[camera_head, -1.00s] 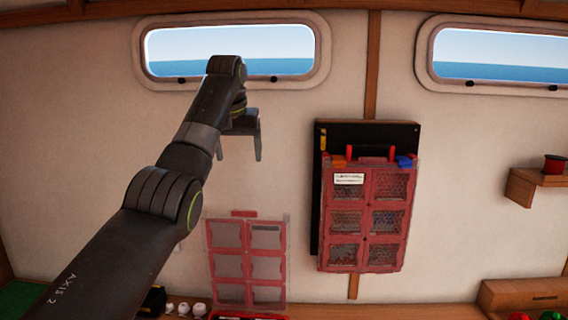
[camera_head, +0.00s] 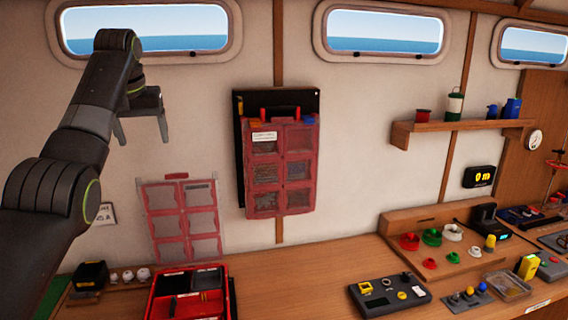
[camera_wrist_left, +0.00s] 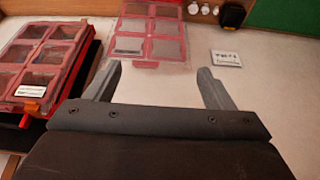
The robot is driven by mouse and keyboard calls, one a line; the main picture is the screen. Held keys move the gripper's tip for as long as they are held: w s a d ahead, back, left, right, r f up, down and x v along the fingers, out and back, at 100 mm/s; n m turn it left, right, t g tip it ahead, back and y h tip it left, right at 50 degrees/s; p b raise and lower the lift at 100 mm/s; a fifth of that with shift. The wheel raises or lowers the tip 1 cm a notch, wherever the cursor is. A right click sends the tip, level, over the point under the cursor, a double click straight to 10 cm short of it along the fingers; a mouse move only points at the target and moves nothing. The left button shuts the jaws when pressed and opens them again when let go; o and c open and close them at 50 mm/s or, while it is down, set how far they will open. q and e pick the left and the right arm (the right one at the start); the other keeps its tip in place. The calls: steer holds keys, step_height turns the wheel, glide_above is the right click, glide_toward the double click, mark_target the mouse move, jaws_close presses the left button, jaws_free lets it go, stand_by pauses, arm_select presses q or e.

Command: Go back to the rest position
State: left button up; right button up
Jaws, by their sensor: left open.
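My left gripper (camera_head: 141,137) is raised in front of the cream wall, below the left window, with its two fingers apart and nothing between them. In the left wrist view my left gripper (camera_wrist_left: 160,82) also shows open and empty. A red case with clear compartments (camera_head: 281,165) hangs on a black wall board, to the right of the gripper and apart from it. The case also shows in the left wrist view (camera_wrist_left: 38,62). My right gripper is in neither view.
An open red lid with clear panels (camera_head: 182,220) stands behind a red tray (camera_head: 190,296) on the wooden bench (camera_head: 290,275). A black control box (camera_head: 389,295) and several colored coils lie to the right. A shelf (camera_head: 455,129) juts from the wall.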

arm_select(q)
step_height(320, 180, down, 26)
steer(key=s+a+m+y, duration=0.1)
steer(key=s, duration=0.1)
steer(key=shift+m, duration=0.7)
steer(key=s+f, duration=0.5)
steer(key=f, duration=0.2)
steer(key=s+f, duration=0.6)
steer(key=f, duration=0.1)
steer(key=s+f, duration=0.6)
steer(key=f, duration=0.2)
steer(key=shift+d, duration=0.3)
steer(key=s+d+f, duration=0.2)
steer(key=s, duration=2.9)
step_height(320, 180, down, 28)
steer(key=a+g+b, duration=0.2)
steer(key=b, duration=0.2)
steer(key=s+f+b, duration=0.1)
steer(key=s+f, duration=0.6)
steer(key=f, duration=0.3)
steer(key=s+d+f+g+h+b, duration=0.1)
steer(key=s+f+b, duration=0.1)
steer(key=s+f, duration=0.6)
step_height(320, 180, down, 2)
steer(key=shift+d+f+n, duration=0.15)
steer(key=shift+d+n, duration=0.05)
steer(key=shift+n, duration=0.1)
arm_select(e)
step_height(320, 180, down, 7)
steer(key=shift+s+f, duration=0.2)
